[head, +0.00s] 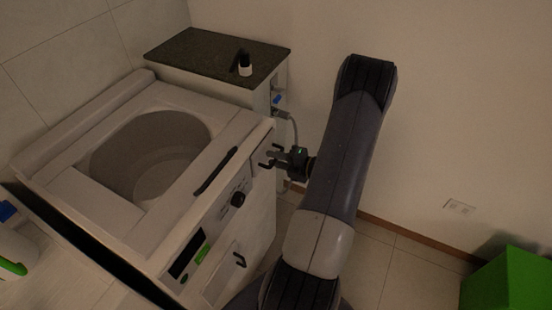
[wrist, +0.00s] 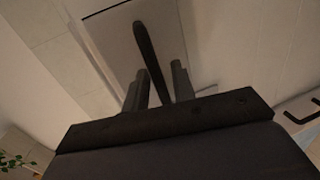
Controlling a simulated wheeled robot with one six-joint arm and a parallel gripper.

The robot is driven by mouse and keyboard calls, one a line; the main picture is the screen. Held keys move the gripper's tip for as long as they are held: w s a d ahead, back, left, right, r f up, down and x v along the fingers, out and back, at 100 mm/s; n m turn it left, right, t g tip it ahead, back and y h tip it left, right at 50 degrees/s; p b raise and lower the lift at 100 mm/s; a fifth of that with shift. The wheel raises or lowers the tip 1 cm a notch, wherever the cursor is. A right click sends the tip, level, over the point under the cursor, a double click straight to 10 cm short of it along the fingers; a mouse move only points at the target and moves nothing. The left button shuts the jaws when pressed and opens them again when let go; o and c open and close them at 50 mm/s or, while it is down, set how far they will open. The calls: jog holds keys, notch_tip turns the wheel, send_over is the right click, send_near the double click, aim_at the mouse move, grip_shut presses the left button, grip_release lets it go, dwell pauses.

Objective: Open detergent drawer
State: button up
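A white washing machine (head: 225,230) with an open top stands left of centre in the head view. My gripper (head: 267,158) is at the upper right end of its front panel, fingers apart. Behind it is a pale panel (head: 259,164), seemingly the detergent drawer front, partly hidden by my fingers. In the wrist view, a dark handle bar (wrist: 147,50) runs in front of a pale panel (wrist: 107,32) and passes between the two fingers of my gripper (wrist: 158,84). The fingers look apart from the bar; contact cannot be told. The drawer appears shut.
The front panel also bears a black knob (head: 238,199), a display (head: 186,256) and a lower panel with a black handle (head: 240,260). A dark-topped cabinet (head: 205,55) with a small bottle (head: 245,66) stands behind. A green box (head: 508,282) is at the lower right.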

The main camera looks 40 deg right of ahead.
jog(key=shift+c, duration=0.3)
grip_shut()
dwell(0.3)
